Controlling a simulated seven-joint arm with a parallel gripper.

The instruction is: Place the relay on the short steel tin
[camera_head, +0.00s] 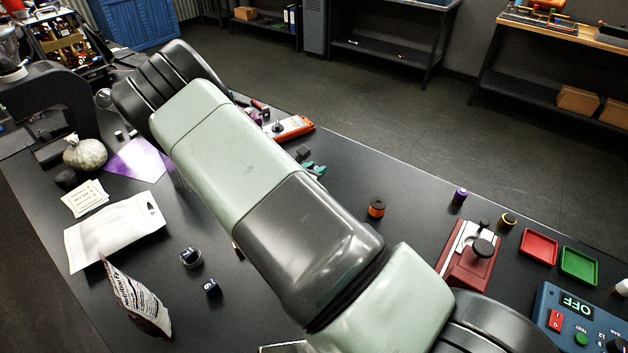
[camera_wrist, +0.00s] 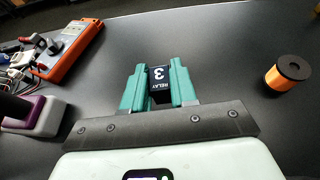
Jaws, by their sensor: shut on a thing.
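My gripper (camera_wrist: 156,76) has teal fingers and is shut on a black relay (camera_wrist: 158,84) marked "3 RELAY" in the wrist view. The relay sits between the fingertips, with bare dark tabletop around it. In the head view my arm crosses the bench, and the teal fingers of my gripper (camera_head: 313,168) show small beyond it, with the dark relay (camera_head: 302,153) at their tips. A short, round, steel-looking tin (camera_head: 191,262) stands left of my arm with a dark block on top. It is out of the wrist view.
Another small dark block (camera_head: 212,288) lies near the tin. A white pouch (camera_head: 115,230) and a crumpled packet (camera_head: 138,302) lie to the left. An orange meter (camera_wrist: 73,42) and an orange spool (camera_wrist: 289,73) flank my gripper. A red-based device (camera_head: 468,255) stands right. My arm hides the bench's middle.

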